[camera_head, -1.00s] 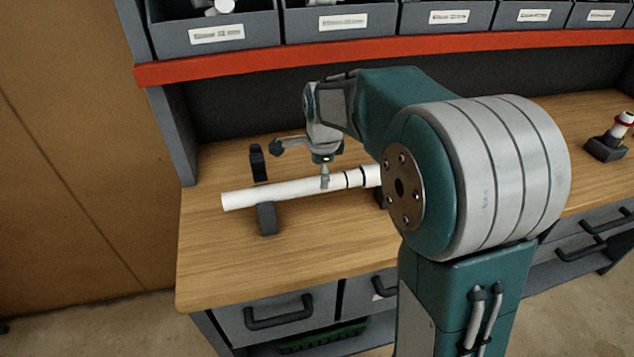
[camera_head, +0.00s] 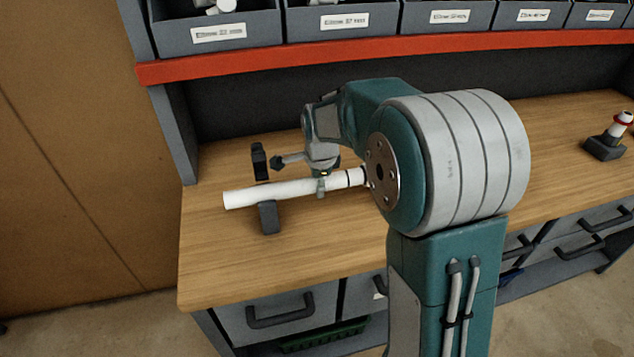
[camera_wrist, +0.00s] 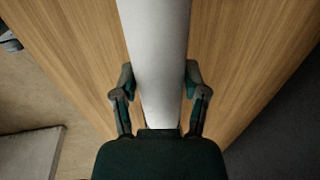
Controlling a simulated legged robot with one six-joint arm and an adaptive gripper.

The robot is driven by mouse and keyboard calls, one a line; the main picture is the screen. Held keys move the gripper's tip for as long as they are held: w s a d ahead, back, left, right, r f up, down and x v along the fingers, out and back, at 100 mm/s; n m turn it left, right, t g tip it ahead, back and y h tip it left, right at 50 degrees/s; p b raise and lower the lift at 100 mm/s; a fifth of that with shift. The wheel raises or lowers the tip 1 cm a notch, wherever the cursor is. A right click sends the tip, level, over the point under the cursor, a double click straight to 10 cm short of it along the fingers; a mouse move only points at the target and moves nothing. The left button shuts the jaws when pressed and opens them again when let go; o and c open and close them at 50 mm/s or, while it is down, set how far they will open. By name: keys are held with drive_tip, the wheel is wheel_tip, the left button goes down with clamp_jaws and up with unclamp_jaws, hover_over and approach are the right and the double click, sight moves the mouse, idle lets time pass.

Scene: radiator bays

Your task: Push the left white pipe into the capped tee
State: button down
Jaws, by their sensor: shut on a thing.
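The left white pipe (camera_head: 262,193) lies level along the workbench, its free left end resting over a dark cradle (camera_head: 268,217). Dark bands show near its right part, where my arm covers the rest. My gripper (camera_head: 321,187) comes down over the pipe right of the cradle, its fingers on either side. In the wrist view the pipe (camera_wrist: 156,60) runs between the two fingers of my gripper (camera_wrist: 159,95), which is shut on it. The capped tee is not visible; my arm hides that stretch of bench.
A dark upright block (camera_head: 259,161) stands behind the pipe's left part. A dark stand with a white, red-ringed fitting (camera_head: 621,124) is at the far right. Labelled grey bins (camera_head: 216,30) sit above a red shelf edge (camera_head: 330,54). The wooden bench (camera_head: 225,260) is clear in front.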

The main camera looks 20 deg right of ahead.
sight(332, 179)
drive_tip(key=shift+d, duration=1.85)
drive_tip(key=shift+c, duration=0.6)
unclamp_jaws()
drive_tip(key=shift+w, duration=0.1)
drive_tip(key=shift+a+r, duration=0.1)
wheel_tip(332, 179, up, 11)
drive_tip(key=s, duration=0.2)
drive_tip(key=shift+s+r, duration=0.15)
